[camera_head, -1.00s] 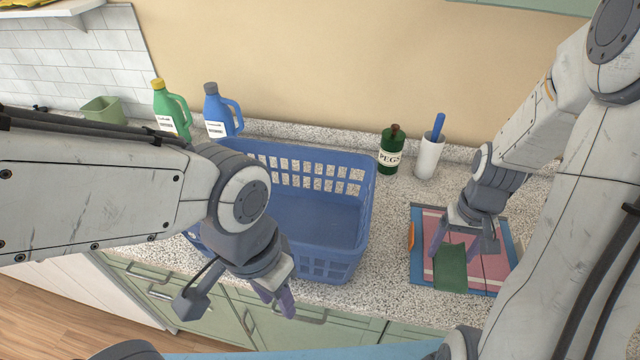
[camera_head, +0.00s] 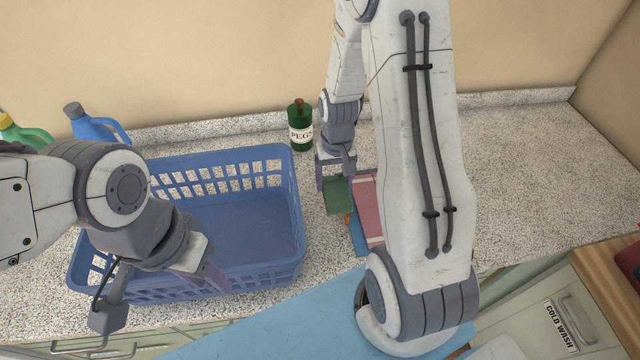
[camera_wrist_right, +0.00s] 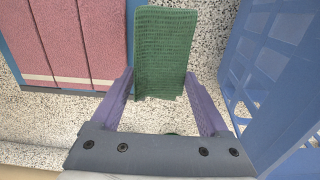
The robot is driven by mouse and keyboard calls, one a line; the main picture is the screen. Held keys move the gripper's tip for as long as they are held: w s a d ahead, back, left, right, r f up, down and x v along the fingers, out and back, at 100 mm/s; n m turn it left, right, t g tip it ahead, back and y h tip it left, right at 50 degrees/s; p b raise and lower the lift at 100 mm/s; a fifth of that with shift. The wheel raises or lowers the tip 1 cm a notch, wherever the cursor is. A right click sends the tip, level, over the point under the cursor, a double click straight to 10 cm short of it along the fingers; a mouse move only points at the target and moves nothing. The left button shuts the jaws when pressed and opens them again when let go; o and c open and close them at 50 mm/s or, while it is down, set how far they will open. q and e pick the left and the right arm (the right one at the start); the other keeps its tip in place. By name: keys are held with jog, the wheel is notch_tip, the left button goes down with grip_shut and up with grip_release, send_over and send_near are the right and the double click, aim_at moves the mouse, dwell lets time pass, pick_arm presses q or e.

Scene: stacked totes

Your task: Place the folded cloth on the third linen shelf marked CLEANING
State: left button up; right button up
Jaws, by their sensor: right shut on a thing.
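The folded cloth is dark green and rectangular (camera_head: 339,195). In the right wrist view the cloth (camera_wrist_right: 164,52) sits between the two purple fingers of my right gripper (camera_wrist_right: 160,80), which is shut on it. In the head view my right gripper (camera_head: 337,175) holds the cloth just right of the blue basket, by the left edge of a pink and blue mat. My left gripper (camera_head: 208,272) is over the front of the basket; its finger gap cannot be made out, and nothing shows in it. No shelf marked CLEANING is in view.
The blue laundry basket (camera_head: 290,205) stands close to the cloth. The pink striped mat with blue border (camera_head: 368,205) is partly hidden by my right arm. A green PEGS bottle (camera_head: 301,130) stands behind. The speckled counter (camera_head: 550,160) is clear at right. A COLD WASH front (camera_head: 562,325) is lower right.

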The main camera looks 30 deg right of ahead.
aim_at(324, 176)
jog(key=w+f, duration=0.1)
jog(key=w+a+f, duration=0.1)
jog(key=w, duration=0.1)
jog(key=shift+a+p, duration=0.2)
jog(key=shift+p, duration=0.2)
notch_tip(324, 176, down, 4)
jog(key=shift+w+r+p, duration=0.1)
jog(key=shift+r+p, duration=0.15)
jog(key=shift+p, duration=0.45)
jog(key=shift+f, duration=0.35)
jog(key=shift+f, duration=0.1)
jog(key=o, duration=1.2)
